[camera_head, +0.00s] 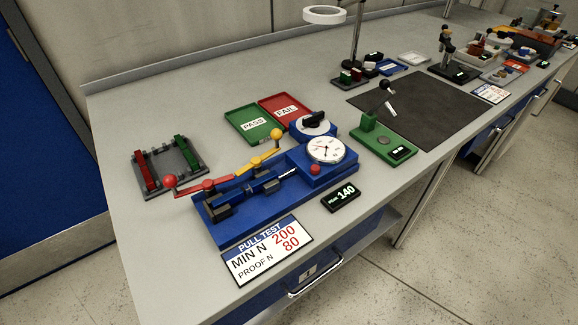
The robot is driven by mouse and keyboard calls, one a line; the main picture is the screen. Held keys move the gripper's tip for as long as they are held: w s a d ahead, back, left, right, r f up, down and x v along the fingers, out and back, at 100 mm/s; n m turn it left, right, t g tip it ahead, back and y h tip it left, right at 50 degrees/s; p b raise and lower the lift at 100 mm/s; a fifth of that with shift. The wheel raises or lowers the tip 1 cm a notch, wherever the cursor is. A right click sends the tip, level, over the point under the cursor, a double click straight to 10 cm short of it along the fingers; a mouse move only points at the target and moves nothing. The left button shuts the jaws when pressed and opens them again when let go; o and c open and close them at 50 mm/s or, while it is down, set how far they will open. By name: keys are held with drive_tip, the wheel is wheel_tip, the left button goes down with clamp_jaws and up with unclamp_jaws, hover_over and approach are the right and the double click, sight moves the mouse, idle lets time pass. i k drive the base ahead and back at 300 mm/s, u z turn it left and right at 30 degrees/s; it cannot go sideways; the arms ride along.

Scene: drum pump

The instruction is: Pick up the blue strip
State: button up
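I cannot clearly make out a separate blue strip. A blue pull tester (232,231) stands on the bench, with a long blue base, a white round dial (326,149), grey-black clamps and a lever with red and yellow knobs. A narrow blue bar (268,185) runs along its middle; I cannot tell whether it is loose or part of the tester. A small flat blue piece (391,69) lies farther back, near the black and white items. My gripper is not in view.
A grey rack (172,163) with red and green bars stands left of the tester. Green PASS (240,128) and red FAIL (273,104) trays lie behind it. A green device (383,141), a dark mat (425,105) and a sign (267,251) surround it. Bare bench lies at front left.

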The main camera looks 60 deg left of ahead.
sight(234, 196)
drive_tip(key=i, duration=0.95)
drive_tip(key=u, duration=3.5)
